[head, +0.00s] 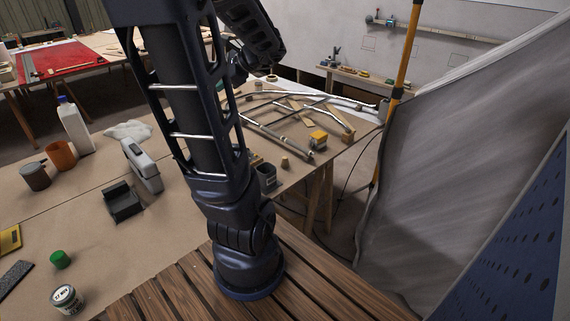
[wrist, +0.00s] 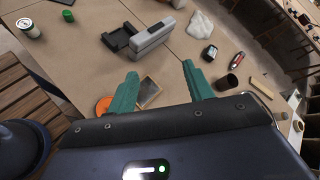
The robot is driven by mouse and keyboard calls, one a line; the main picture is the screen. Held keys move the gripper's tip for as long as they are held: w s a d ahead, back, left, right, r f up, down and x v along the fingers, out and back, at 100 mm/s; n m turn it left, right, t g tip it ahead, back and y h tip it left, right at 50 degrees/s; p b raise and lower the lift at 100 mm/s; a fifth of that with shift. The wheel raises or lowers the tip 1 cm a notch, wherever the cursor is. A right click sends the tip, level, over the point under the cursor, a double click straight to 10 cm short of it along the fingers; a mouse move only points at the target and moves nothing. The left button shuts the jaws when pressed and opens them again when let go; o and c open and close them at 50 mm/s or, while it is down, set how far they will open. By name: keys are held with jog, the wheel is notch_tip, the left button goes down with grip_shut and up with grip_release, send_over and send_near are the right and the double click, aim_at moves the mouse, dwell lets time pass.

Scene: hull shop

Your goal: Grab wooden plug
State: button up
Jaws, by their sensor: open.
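A small tan wooden piece that looks like the wooden plug (head: 285,161) stands near the right edge of the brown-topped table in the head view, just right of a dark cup. I cannot tell for sure which item in the wrist view is the plug. My gripper (wrist: 160,69) shows in the wrist view with two green fingers spread wide, open and with nothing held between them. Beyond and below the fingers is the tabletop. In the head view my arm rises across the middle, and its fingers are not clearly seen.
The table (head: 85,216) carries a dark cup (head: 267,177), a grey case (head: 143,165), a black tray (head: 124,203), an orange cup (head: 61,155) and a white bottle (head: 74,127). Metal tubing (head: 262,139) lies behind the plug. A grey sheet (head: 430,170) hangs at right.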

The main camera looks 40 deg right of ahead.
jog(key=s+d+m+t+h, duration=0.3)
jog(key=s+d+m, duration=0.15)
jog(key=d, duration=0.45)
jog(key=s+d+m+t+h, duration=0.25)
jog(key=d+m, duration=0.25)
jog(key=d, duration=0.4)
jog(key=s+d+m+t+h, duration=0.3)
jog(key=s+d+m, duration=0.2)
jog(key=d, duration=0.4)
send_near(285, 162)
jog(key=shift+w+d+r+g, duration=0.15)
jog(key=shift+w+d+r, duration=0.15)
jog(key=shift+w+r, duration=0.2)
jog(key=shift+w+d+r+g, duration=0.1)
jog(key=shift+w+d+r, duration=0.15)
jog(key=shift+w+r, duration=0.25)
jog(key=shift+w+d+f, duration=0.1)
jog(key=shift+w+d, duration=0.15)
jog(key=shift+w, duration=1.55)
jog(key=shift+w+d, duration=0.25)
jog(key=shift+w, duration=1.55)
jog(key=shift+w+d+f, duration=0.1)
jog(key=shift+w+d, duration=0.15)
jog(key=shift+w, duration=1.55)
jog(key=c, duration=1)
